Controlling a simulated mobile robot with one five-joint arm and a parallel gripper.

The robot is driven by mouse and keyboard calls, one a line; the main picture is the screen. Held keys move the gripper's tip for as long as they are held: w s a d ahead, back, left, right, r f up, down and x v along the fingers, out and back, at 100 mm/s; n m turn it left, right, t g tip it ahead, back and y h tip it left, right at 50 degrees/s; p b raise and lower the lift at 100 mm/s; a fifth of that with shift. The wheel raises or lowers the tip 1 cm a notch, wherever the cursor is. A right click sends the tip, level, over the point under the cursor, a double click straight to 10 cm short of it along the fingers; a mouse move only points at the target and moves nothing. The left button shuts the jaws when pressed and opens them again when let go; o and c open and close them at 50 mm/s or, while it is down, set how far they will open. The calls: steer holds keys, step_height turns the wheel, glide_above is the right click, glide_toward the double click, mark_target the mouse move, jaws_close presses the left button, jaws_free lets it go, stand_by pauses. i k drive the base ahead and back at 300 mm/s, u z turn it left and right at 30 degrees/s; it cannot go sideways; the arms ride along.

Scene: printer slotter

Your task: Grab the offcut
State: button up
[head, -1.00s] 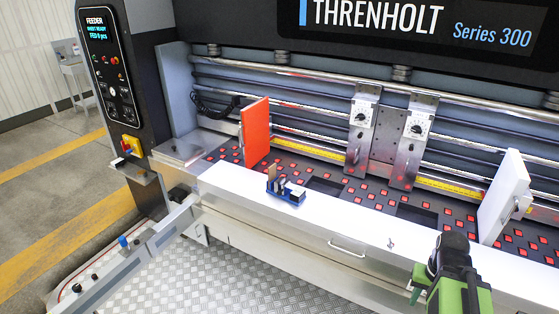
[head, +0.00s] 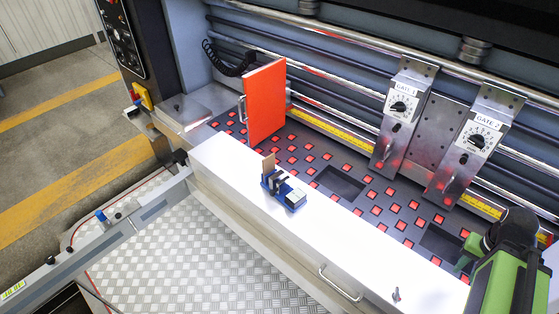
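A small tan piece (head: 268,163), which looks like the offcut, stands upright in a blue holder (head: 271,186) on the white front ledge. The holder also carries a small white and grey block (head: 292,197). My gripper (head: 470,250), green and black, is at the lower right, well apart from the tan piece. Its fingers are mostly hidden by its own body, so I cannot tell whether it is open or shut.
An orange-red side plate (head: 265,102) stands behind the holder. Gate units (head: 401,108) and (head: 475,145) hang from rails over the dark, red-dotted feed bed (head: 330,150). The white ledge (head: 340,240) is mostly clear, with a handle (head: 338,285) on its front and a small metal knob (head: 396,295).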

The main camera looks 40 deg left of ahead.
mark_target(268, 163)
steer(key=u, duration=0.75)
steer(key=k, duration=0.15)
steer(key=u, duration=2.55)
steer(key=i, duration=1)
steer(key=u, duration=0.2)
steer(key=k, duration=0.75)
steer(key=z, duration=0.2)
steer(key=i, duration=0.75)
steer(key=u, duration=0.1)
